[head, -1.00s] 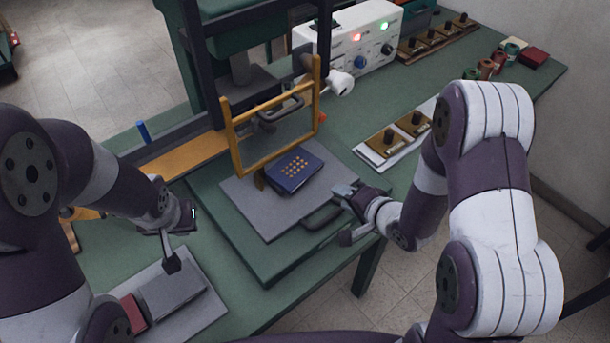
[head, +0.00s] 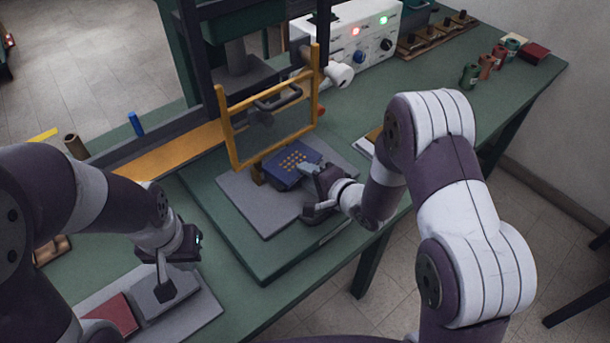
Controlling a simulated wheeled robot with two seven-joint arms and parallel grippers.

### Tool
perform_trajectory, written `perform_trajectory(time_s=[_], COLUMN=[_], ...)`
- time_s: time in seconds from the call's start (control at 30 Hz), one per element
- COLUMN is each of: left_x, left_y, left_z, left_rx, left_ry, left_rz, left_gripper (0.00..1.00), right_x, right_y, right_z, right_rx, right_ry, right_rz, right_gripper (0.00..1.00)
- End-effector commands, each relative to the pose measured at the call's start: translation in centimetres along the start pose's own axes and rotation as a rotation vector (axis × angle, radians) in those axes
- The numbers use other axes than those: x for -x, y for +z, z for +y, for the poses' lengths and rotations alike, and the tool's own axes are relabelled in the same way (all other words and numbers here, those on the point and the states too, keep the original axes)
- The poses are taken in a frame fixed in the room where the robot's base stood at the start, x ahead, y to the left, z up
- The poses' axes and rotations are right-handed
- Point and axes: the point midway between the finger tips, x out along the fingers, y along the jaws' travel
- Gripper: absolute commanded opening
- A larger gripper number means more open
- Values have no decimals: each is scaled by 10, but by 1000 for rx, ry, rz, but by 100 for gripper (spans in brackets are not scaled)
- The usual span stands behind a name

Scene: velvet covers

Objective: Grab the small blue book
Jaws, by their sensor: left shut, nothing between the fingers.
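The small blue book (head: 284,165), dark blue with a grid of gold dots, lies on a grey plate (head: 250,207) on the raised green platform. My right gripper (head: 309,185) is at the book's right side, over the plate. One finger reaches the book's right edge and the other is lower, nearer the front, so the jaws look apart. I cannot tell whether it touches the book. My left gripper (head: 163,284) is shut and empty at lower left, above a grey block, well away from the book.
A yellow upright frame (head: 233,135) with a handle stands just behind the book. A white box with lights (head: 352,40) stands at the back. A red block (head: 110,315) and a grey block lie under my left gripper. Several small spools (head: 485,66) stand at the back right.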

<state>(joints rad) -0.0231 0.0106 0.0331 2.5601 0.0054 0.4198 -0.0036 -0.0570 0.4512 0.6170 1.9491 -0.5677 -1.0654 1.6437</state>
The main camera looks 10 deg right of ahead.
Motion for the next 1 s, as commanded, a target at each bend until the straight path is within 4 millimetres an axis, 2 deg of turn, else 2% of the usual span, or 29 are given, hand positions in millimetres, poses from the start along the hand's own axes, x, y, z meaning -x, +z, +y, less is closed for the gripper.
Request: perform_trajectory(time_s=[0.2, 0.43, 0.57, 0.7, 0.9, 1.0], left_x=[0, 0, 4, 29, 24, 29], left_y=[0, 0, 0, -4, -3, -3], left_z=[0, 0, 0, 0, 0, 0], left_rx=[0, 0, 0, 0, 0, 0], left_ry=[0, 0, 0, 0, 0, 0], left_rz=[0, 0, 0, 0, 0, 0], left_gripper=[0, 0, 0, 0, 0, 0], right_x=[0, 0, 2, 12, 10, 16], right_y=[0, 0, 0, 0, 0, 0], right_z=[0, 1, -2, -25, -21, -23], right_rx=[0, -1, -1, -1, -1, -2], right_ry=[0, 3, 5, 6, 4, 5], right_rz=[0, 0, 0, 0, 0, 0], right_gripper=[36, 0, 0, 0, 0, 0])
